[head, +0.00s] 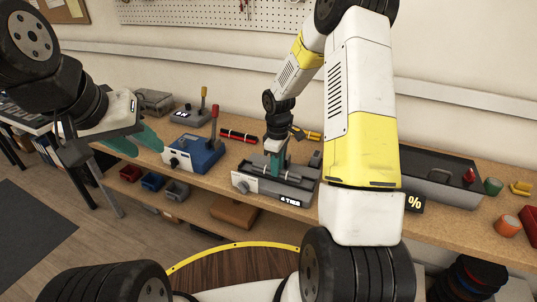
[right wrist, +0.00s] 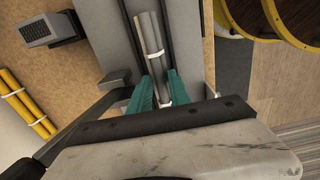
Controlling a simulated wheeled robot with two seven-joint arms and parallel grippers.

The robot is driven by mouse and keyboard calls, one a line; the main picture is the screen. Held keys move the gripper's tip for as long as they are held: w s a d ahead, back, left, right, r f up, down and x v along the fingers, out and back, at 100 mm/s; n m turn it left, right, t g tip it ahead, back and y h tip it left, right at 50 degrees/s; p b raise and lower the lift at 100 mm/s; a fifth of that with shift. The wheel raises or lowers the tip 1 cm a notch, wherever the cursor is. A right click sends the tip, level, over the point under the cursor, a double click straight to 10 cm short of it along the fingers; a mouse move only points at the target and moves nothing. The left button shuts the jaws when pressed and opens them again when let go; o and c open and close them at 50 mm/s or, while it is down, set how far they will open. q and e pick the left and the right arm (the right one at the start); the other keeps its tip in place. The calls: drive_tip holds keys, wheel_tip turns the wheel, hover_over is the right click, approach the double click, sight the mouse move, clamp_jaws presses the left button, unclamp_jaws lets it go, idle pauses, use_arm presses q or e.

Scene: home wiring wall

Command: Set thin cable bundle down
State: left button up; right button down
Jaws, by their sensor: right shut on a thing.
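A grey cable bundle (right wrist: 148,35) with a pale tie around it lies between the teal fingers of my right gripper (right wrist: 162,90) in the right wrist view. In the head view my right gripper (head: 277,158) points down into the grey bench fixture (head: 262,190), shut on the bundle. The bundle lies along the fixture's channel, which also shows in the right wrist view (right wrist: 190,40). I cannot tell whether it rests on the channel floor. My left gripper (head: 143,146) is at the left, its teal fingers apart and empty, in front of the bench.
A blue device (head: 193,155) with a lever stands left of the fixture. A red bundle (head: 238,136) and a yellow bundle (head: 308,135) lie behind; the yellow one shows in the right wrist view (right wrist: 27,103). A grey tray (head: 440,178) and coloured rolls (head: 507,226) are at right.

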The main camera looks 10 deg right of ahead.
drive_tip(key=shift+f, duration=0.25)
drive_tip(key=c, duration=1.2)
unclamp_jaws()
drive_tip(key=s+r+m+t, duration=0.1)
drive_tip(key=s+r, duration=0.1)
drive_tip(key=r, duration=0.8)
drive_tip(key=s+r+m, duration=0.1)
drive_tip(key=s+r, duration=0.1)
drive_tip(key=r, duration=0.8)
drive_tip(key=s+r+m+t, duration=0.1)
drive_tip(key=s+r+m, duration=0.2)
drive_tip(key=s, duration=0.3)
drive_tip(key=s+a+r+m+t+y, duration=0.1)
drive_tip(key=s+r+m+t, duration=0.1)
drive_tip(key=s, duration=0.5)
drive_tip(key=s+a+r+m+t+y, duration=0.1)
drive_tip(key=s+r+m+t, duration=0.1)
drive_tip(key=s+r, duration=0.3)
drive_tip(key=shift+s+a+r+m, duration=0.1)
drive_tip(key=shift+s+m, duration=0.7)
drive_tip(key=shift+s, duration=0.35)
